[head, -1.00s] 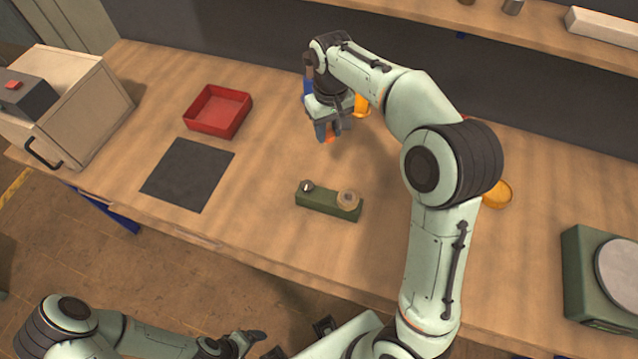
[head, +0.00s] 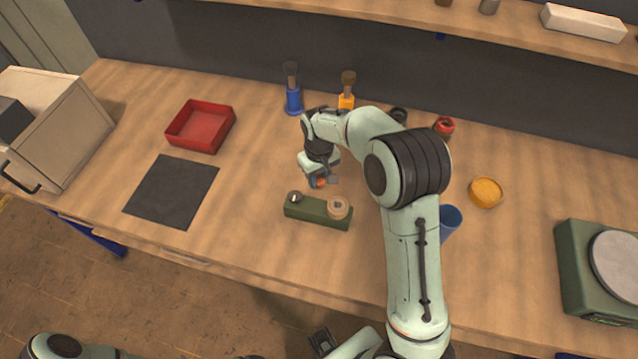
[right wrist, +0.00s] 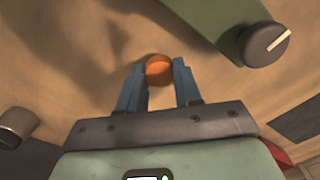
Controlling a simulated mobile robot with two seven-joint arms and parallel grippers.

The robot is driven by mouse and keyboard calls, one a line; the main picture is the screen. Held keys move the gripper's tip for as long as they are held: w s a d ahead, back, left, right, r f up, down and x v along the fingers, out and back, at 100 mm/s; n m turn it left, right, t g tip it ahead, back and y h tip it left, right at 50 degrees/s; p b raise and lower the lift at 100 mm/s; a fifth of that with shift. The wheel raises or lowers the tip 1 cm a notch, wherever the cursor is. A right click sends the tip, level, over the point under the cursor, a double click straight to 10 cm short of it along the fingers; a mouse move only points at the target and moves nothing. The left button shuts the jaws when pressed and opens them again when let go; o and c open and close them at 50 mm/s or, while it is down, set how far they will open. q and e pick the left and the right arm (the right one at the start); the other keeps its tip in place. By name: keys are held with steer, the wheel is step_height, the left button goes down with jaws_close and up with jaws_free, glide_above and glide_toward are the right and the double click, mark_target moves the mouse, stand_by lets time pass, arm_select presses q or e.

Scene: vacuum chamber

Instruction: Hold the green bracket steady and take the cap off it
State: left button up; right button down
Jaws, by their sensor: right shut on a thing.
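The green bracket (head: 312,213) lies on the bench, with a grey knob (head: 294,197) at its left end and a tan round piece, perhaps the cap, (head: 338,208) at its right end. The bracket (right wrist: 205,18) and knob (right wrist: 262,44) also show at the top of the right wrist view. My right gripper (head: 322,181) is just behind the bracket, apart from it. In the right wrist view its blue fingers (right wrist: 160,84) are shut on an orange round piece (right wrist: 159,69).
A red tray (head: 201,127) and dark mat (head: 172,191) lie to the left. Blue (head: 293,98) and orange (head: 346,101) bottles stand behind. A yellow dish (head: 486,192), blue cup (head: 451,219) and green scale (head: 578,285) are to the right. Bench in front of the bracket is clear.

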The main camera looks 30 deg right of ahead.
mark_target(319, 180)
step_height(319, 180, down, 4)
steer(key=shift+r, duration=0.25)
steer(key=shift+f, duration=0.2)
steer(key=c, duration=0.8)
jaws_free()
steer(key=shift+r, duration=0.1)
